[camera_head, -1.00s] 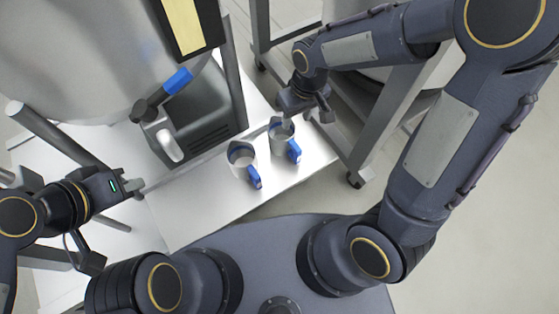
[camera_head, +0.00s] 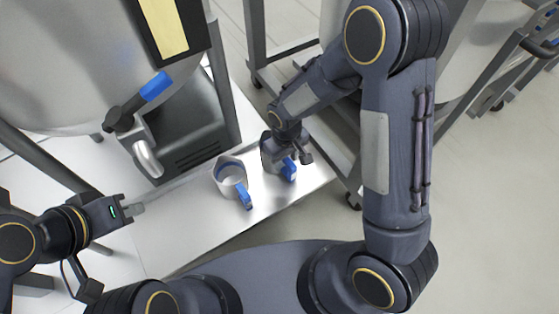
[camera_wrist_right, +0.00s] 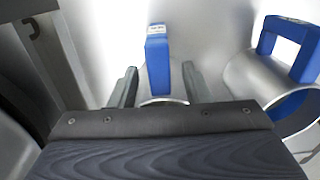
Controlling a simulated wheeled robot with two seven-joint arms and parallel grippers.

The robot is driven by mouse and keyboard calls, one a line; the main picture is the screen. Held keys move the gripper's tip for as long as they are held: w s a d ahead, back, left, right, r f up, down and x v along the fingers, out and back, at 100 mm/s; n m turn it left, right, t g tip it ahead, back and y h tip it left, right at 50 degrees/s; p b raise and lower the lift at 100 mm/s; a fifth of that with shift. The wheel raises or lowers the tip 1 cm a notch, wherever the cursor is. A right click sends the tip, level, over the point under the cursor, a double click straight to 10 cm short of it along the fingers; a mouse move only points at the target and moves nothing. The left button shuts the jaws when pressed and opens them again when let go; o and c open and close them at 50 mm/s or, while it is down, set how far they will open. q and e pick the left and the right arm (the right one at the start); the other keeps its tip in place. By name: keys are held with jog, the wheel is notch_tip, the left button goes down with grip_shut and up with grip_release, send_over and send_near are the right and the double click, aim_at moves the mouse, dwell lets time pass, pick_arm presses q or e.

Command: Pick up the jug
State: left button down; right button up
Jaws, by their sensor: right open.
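Two metal jugs with blue handles stand upright on a white bench top. My right gripper (camera_head: 285,152) is above the right jug (camera_head: 272,160) and hides part of it. In the right wrist view its open fingers (camera_wrist_right: 160,88) stand on either side of that jug's blue handle (camera_wrist_right: 157,60), with gaps on both sides. The left jug (camera_head: 229,181) stands apart from it, and its body (camera_wrist_right: 252,78) and blue handle show at the right of the wrist view. My left gripper (camera_head: 126,211) is at the left, away from both jugs; its finger gap is unclear.
The white bench top (camera_head: 185,232) is clear in front of the jugs. A large steel tank (camera_head: 75,60) with a blue-handled tap (camera_head: 145,97) stands behind left, beside a dark box (camera_head: 195,140). A steel frame (camera_head: 255,45) stands at the back.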

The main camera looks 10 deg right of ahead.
jog(key=shift+c, duration=0.3)
jog(key=shift+r, duration=0.1)
grip_shut()
notch_tip(320, 180, up, 10)
jog(key=p, duration=0.3)
jog(key=shift+r+p, duration=0.1)
jog(key=shift+p, duration=0.25)
jog(key=shift+r+p, duration=1.15)
jog(key=shift+r, duration=0.25)
